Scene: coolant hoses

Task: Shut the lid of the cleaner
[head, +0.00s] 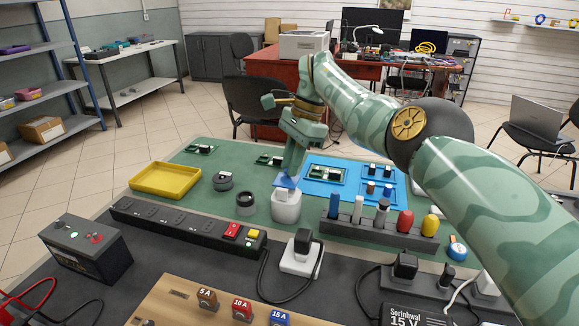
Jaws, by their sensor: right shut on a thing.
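The cleaner is most likely the small white container (286,208) standing on the green mat, in the middle of the head view. A blue piece that looks like its lid (284,182) is at the top of the container, tilted. My right gripper (292,172) points down from above and is shut on this blue lid. The fingers cover part of the lid, so I cannot tell whether its edge touches the container's rim. My left gripper is not in view.
A dark ring-shaped holder (246,203) stands just left of the container. A rack of screwdriver-like tools (378,234) is to the right, a black power strip (185,225) in front, and a yellow tray (165,180) at left. Blue trays with boards (325,173) lie behind.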

